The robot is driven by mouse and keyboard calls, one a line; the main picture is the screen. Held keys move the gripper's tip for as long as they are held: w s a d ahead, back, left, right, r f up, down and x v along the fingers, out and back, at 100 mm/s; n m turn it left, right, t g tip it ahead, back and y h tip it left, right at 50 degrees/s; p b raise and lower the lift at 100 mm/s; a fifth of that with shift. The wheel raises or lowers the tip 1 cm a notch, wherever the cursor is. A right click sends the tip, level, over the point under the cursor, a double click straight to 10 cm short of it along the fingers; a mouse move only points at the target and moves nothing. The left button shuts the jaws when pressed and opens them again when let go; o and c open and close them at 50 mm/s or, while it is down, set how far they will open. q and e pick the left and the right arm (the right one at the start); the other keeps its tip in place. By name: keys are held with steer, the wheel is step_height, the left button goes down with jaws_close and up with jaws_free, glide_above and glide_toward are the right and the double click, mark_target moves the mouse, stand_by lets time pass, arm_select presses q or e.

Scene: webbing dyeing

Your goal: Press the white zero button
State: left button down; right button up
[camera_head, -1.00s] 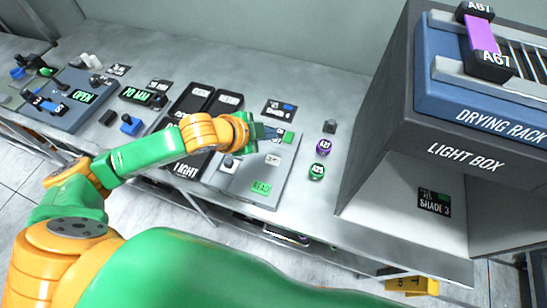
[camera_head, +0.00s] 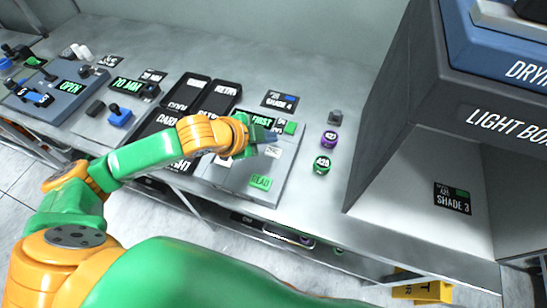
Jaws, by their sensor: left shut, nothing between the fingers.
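The white button (camera_head: 272,151) sits on the upper right part of a grey instrument panel (camera_head: 236,180); its lettering is too small to read surely. My left gripper (camera_head: 268,137) is shut and empty, its dark fingertips pointing right just above the white button in the picture. I cannot tell whether they touch the panel. A green READ button (camera_head: 260,182) is below the white one on the same panel. My gripper partly covers the panel's display (camera_head: 259,119). My right gripper is not in view.
A green-topped jar (camera_head: 322,164) and a purple-topped jar (camera_head: 329,138) stand right of the panel. The light box (camera_head: 455,125) rises further right. Black trays (camera_head: 213,98) lie behind my left arm.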

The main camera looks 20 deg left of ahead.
mark_target(269, 153)
arm_select(q)
step_height(269, 153, down, 2)
steer(key=shift+f+b, duration=0.2)
steer(key=shift+b, duration=0.2)
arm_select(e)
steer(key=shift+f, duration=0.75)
arm_select(q)
steer(key=shift+f, duration=0.15)
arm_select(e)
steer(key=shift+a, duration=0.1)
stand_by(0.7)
arm_select(q)
steer(key=shift+f, duration=0.3)
steer(key=shift+f, duration=0.5)
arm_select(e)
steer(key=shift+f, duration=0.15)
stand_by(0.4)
arm_select(q)
steer(key=shift+r+p, duration=0.9)
steer(key=shift+p, duration=0.1)
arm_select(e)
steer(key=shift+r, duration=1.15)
